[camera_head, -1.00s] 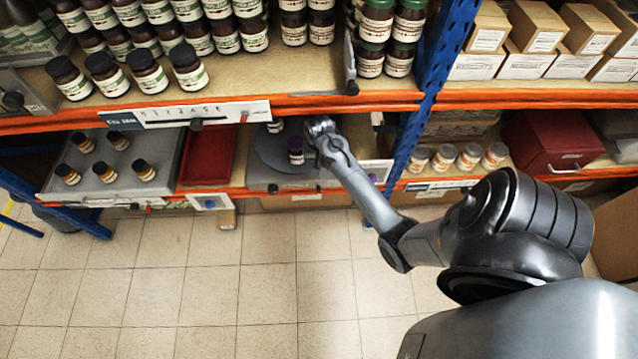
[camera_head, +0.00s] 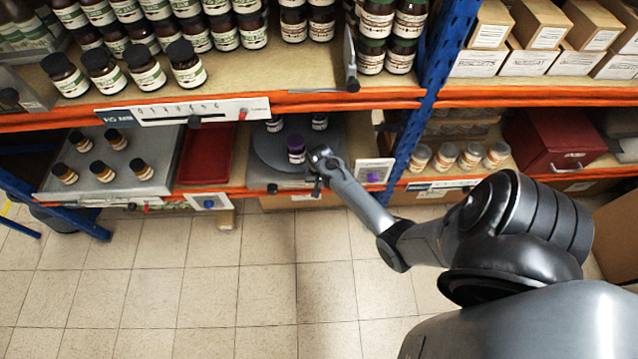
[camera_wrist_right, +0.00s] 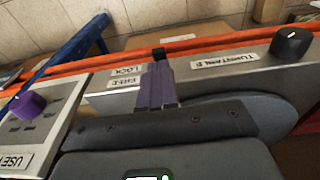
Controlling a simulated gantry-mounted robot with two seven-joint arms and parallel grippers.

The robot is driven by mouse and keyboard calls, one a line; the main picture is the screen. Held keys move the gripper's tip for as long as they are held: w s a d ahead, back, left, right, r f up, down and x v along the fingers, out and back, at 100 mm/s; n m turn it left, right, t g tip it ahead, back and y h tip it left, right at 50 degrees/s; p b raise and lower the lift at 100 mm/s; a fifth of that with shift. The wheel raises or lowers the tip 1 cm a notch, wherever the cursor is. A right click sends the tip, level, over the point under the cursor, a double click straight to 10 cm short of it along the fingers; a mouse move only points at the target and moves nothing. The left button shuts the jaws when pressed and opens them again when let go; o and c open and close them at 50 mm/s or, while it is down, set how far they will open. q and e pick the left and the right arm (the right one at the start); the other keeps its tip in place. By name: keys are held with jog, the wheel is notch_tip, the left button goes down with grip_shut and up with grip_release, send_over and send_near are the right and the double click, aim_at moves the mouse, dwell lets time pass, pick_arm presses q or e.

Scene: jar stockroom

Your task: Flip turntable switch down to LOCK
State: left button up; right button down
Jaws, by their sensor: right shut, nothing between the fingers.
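The turntable (camera_head: 265,150) is a grey disc on a metal base, on the lower shelf. Its front panel shows in the right wrist view, upside down, with a TURNTABLE label (camera_wrist_right: 225,61), a LOCK label (camera_wrist_right: 126,71) and a FREE label (camera_wrist_right: 124,83). A small black switch tip (camera_wrist_right: 159,53) shows just beyond my fingertips, level with or past the LOCK label; the rest of the switch is hidden. My right gripper (camera_head: 316,188) is shut and empty at the panel's front edge; its fingers (camera_wrist_right: 158,84) cover the switch area. My left gripper is not in view.
Purple-capped jars (camera_head: 296,149) stand on the turntable. A black dial (camera_wrist_right: 290,44) sits on the same panel. A panel with a purple knob (camera_wrist_right: 31,103) is beside it. The orange upper shelf edge (camera_head: 330,103) is above my arm; a blue post (camera_head: 425,100) stands right.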

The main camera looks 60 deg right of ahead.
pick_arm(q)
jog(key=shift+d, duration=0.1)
pick_arm(e)
jog(key=shift+f, duration=0.15)
pick_arm(q)
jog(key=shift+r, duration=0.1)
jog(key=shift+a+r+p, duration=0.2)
jog(key=shift+p, duration=0.1)
pick_arm(e)
jog(key=shift+s+a+h, duration=0.15)
jog(key=shift+a+h, duration=0.05)
jog(key=shift+h, duration=0.2)
